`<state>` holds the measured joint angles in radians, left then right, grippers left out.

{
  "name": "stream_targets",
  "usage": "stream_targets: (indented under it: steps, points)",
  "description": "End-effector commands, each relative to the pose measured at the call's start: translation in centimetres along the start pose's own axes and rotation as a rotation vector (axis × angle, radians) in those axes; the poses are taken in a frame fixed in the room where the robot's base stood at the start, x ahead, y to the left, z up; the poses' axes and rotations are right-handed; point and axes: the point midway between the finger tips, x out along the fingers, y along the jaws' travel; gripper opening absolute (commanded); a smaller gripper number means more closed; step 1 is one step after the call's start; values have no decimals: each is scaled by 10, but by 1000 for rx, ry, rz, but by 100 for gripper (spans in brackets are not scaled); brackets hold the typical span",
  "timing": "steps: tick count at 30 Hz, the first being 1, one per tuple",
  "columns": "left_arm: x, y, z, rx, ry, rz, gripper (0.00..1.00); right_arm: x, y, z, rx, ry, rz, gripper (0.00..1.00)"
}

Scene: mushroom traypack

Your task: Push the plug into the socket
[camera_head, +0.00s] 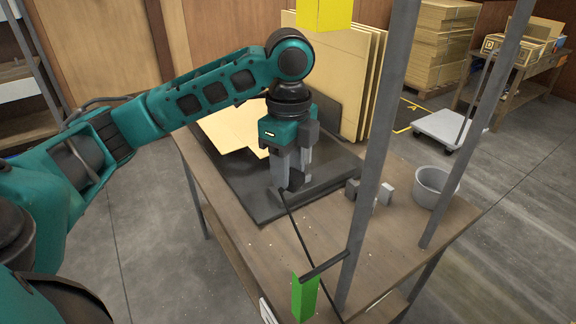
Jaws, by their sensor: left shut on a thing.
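My left gripper (291,184) points down over the dark mat (250,183) on the wooden table. Its fingers are shut on a small black plug (296,181), which is mostly hidden between them. A thin black cable (303,235) runs from there down to the right, toward the table's front edge. I cannot make out a socket for certain; small grey blocks (387,192) stand on the table to the right of the gripper, apart from it. My right gripper is not in view.
A grey metal post (372,150) rises at the table's front, with a short dark bar and a green block (304,298) near it. A grey bucket (433,188) stands on the right. Cardboard sheets (352,75) lean behind. A yellow block (324,14) shows at the top.

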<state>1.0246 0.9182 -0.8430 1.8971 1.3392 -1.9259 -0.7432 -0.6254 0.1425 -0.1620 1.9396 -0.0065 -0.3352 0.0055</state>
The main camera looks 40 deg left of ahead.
Motion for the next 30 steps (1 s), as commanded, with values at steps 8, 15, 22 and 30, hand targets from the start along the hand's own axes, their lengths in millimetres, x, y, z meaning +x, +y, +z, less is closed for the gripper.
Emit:
stream_targets:
  steps: [8,15,22,30]
  points:
    - [6,0,-8,-147,-1,1,15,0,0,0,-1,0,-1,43]
    - [19,1,-27,-521,-2,2,15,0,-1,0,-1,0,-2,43]
    - [31,2,-45,-898,-3,1,15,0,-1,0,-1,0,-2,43]
    - [44,5,-66,-1312,-3,1,15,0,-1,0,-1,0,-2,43]
